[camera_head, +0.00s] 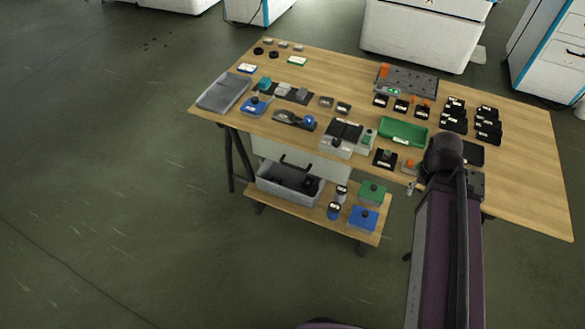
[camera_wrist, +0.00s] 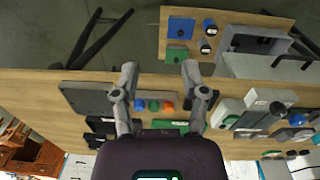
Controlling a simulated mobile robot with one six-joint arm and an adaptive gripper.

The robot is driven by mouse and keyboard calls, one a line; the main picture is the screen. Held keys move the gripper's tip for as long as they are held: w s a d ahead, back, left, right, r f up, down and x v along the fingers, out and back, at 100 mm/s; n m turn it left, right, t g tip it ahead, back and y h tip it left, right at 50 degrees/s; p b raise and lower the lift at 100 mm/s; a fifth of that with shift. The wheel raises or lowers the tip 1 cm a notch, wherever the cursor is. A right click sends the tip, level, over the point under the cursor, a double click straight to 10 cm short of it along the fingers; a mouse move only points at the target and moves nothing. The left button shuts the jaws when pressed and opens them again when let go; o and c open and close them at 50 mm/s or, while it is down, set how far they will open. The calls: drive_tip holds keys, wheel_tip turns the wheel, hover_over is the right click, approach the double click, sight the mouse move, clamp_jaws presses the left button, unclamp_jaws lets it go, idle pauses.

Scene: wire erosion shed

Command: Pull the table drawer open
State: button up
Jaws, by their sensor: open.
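The table drawer shows as a pale grey front (camera_head: 331,168) under the front edge of the wooden table (camera_head: 222,112). A dark bar handle (camera_head: 295,162) sits on it. I see no gap that shows it open. In the wrist view, the drawer front (camera_wrist: 240,66) and its handle (camera_wrist: 292,61) are right of my gripper (camera_wrist: 160,70). In the head view, my arm hides most of the gripper, at the table's front edge, right of the drawer.
A lower shelf (camera_head: 262,199) holds a grey bin (camera_head: 292,190), blue and green blocks and small cans, below the drawer. The tabletop carries a green tray (camera_head: 403,132), black blocks and several tools. The floor in front is clear.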

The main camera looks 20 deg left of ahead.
drive_tip(key=w+a+f+n+t+h+b, duration=0.1)
drive_tip(key=w+a+f+n+h+b, duration=0.2)
drive_tip(key=f+b, duration=0.45)
drive_tip(key=w+a+f+t+h+b, duration=0.1)
drive_tip(key=w+a+f+h+b, duration=0.1)
drive_tip(key=w+a+f+b, duration=0.35)
drive_tip(key=n+t+h+b, duration=0.6)
drive_tip(key=t+b, duration=1)
drive_tip(key=b, duration=2.2)
approach(293, 166)
drive_tip(key=s+a+n+y, duration=0.2)
drive_tip(key=s, duration=0.2)
drive_tip(key=shift+w+d+f, duration=0.15)
drive_tip(key=shift+w+d, duration=0.05)
drive_tip(key=shift+d, duration=0.1)
drive_tip(key=shift+w, duration=0.15)
drive_tip(key=p+x, duration=0.2)
drive_tip(key=x, duration=1.1)
drive_tip(key=shift+w+d+f+p, duration=0.1)
drive_tip(key=shift+w+d+p, duration=0.15)
drive_tip(key=shift+p, duration=0.1)
